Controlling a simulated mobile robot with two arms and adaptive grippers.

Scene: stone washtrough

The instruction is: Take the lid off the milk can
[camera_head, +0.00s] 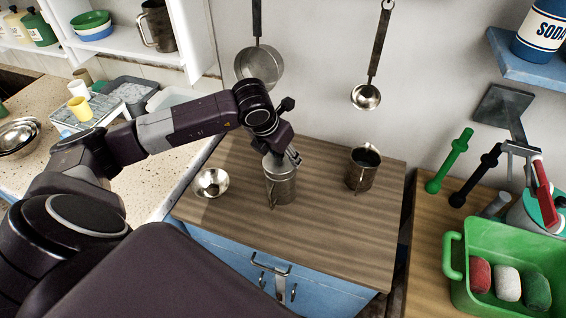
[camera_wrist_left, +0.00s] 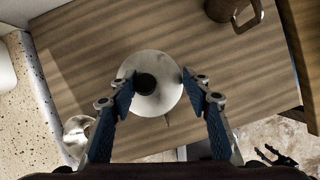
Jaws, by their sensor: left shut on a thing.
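The metal milk can (camera_head: 281,187) stands upright on the wooden counter. Its round pale lid with a dark knob (camera_wrist_left: 146,84) shows from above in the left wrist view and hides the can beneath. My left gripper (camera_head: 289,158) is at the top of the can; in the left wrist view its two blue-padded fingers (camera_wrist_left: 160,77) are at opposite sides of the lid, shut on it. I cannot tell whether the lid sits on the can or is slightly raised.
A metal jug (camera_head: 362,170) stands right of the can, and a small metal bowl (camera_head: 211,183) left of it. A pan (camera_head: 260,66) and a ladle (camera_head: 367,96) hang on the wall behind. A green tub (camera_head: 512,247) is at the right. The counter's front is clear.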

